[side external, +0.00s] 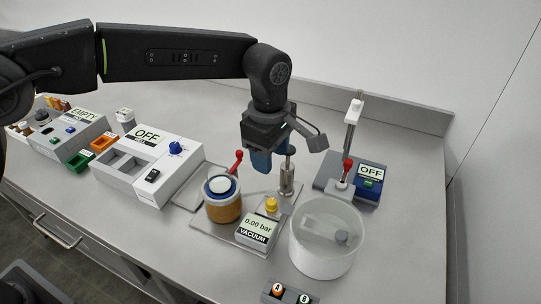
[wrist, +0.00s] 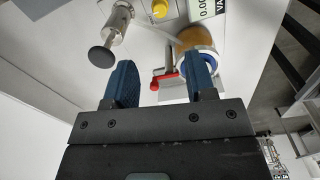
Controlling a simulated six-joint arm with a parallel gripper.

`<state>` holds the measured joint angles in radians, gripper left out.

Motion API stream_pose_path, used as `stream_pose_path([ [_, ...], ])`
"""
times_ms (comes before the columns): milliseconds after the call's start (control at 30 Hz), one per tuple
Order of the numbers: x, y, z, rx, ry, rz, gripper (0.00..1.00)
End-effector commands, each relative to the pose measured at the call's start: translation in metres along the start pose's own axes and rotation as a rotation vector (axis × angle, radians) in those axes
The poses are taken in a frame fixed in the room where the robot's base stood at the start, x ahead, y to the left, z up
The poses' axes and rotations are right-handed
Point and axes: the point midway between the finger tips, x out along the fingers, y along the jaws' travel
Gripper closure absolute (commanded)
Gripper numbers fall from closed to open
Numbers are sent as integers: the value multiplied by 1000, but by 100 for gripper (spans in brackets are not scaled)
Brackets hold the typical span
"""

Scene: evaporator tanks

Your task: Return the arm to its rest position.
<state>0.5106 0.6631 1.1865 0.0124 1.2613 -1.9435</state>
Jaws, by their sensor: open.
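My gripper (side external: 262,160) hangs from the dark arm over the middle of the bench, with blue fingers pointing down. In the wrist view my gripper (wrist: 165,85) shows its two blue fingers apart with nothing held between them. In the side view it is above and behind the jar with amber contents (side external: 224,207), near a red-knobbed lever (side external: 237,160) and a metal post with a dark knob (side external: 287,176). The wrist view shows the red lever (wrist: 168,82) beyond the fingers and the dark knob (wrist: 101,57) to their left.
A vacuum unit (side external: 257,230) reads 0.00 bar. A clear round tank (side external: 325,240) stands right of it, before a device reading OFF (side external: 368,172). A white OFF box (side external: 145,165) and an EMPTY box (side external: 70,133) stand left. Two small bottles (side external: 290,293) sit at the front edge.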

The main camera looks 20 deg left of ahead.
Motion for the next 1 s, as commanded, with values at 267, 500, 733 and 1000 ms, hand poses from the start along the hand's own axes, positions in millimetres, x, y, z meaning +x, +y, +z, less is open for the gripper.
stream_pose_path([
  [267, 0, 0, 0, 0, 0, 1, 50],
  [500, -30, -10, -29, 106, -11, 40, 50],
  [733, -88, -59, -101, 421, 2, 148, 50],
  [1000, -119, -145, -168, 815, 98, 265, 50],
])
